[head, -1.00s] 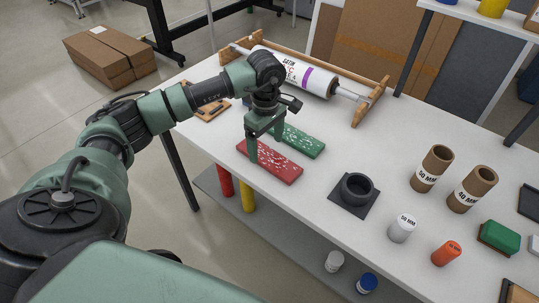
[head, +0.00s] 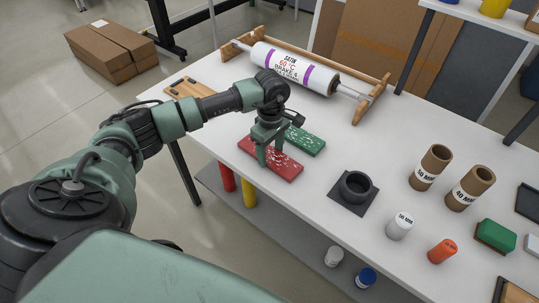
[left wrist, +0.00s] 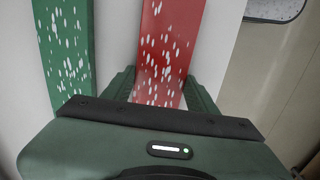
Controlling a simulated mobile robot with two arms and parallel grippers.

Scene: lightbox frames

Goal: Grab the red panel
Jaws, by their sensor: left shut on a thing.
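The red panel (head: 284,167) with white flecks lies flat near the table's front edge in the head view. My left gripper (head: 268,160) is down over its left part, with its fingers at the panel's two long sides. In the left wrist view the red panel (left wrist: 166,50) runs between the two fingers (left wrist: 160,92), which are shut on it. The green panel (head: 305,142) with white flecks lies just behind the red one; it also shows at the left in the left wrist view (left wrist: 66,50). My right gripper is not in view.
A labelled roll (head: 295,68) sits in a wooden stand (head: 367,101) at the back. A dark ring (head: 356,187) stands on a black square to the right, with cardboard tubes (head: 432,167) beyond. The table's front edge is close to the red panel.

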